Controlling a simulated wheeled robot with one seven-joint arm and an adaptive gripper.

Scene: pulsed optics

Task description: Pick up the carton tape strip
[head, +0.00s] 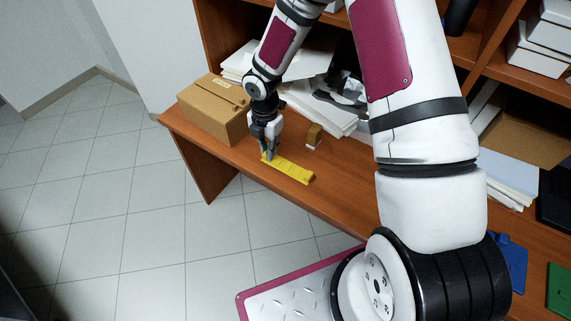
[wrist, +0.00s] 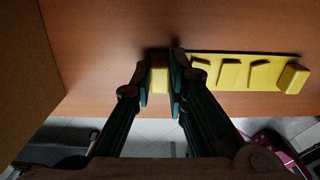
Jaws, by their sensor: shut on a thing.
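A long yellow strip (head: 288,171) with several raised wedge-shaped bumps lies on the brown wooden desk near its front edge. My gripper (head: 268,157) points down at the strip's left end. In the wrist view the strip (wrist: 240,72) runs to the right from my fingers (wrist: 159,85), which are shut on a yellow raised part at its left end. The fingers hide part of the strip. A brown cardboard carton (head: 213,110) stands to the left of my gripper, apart from it, with a flap or tape line on its top.
A small brown-and-white item (head: 314,135) stands just behind the strip. Stacks of white paper (head: 322,108) lie farther back, under the shelves. The desk edge drops to a tiled floor (head: 130,210) in front. Bare desk lies right of the strip.

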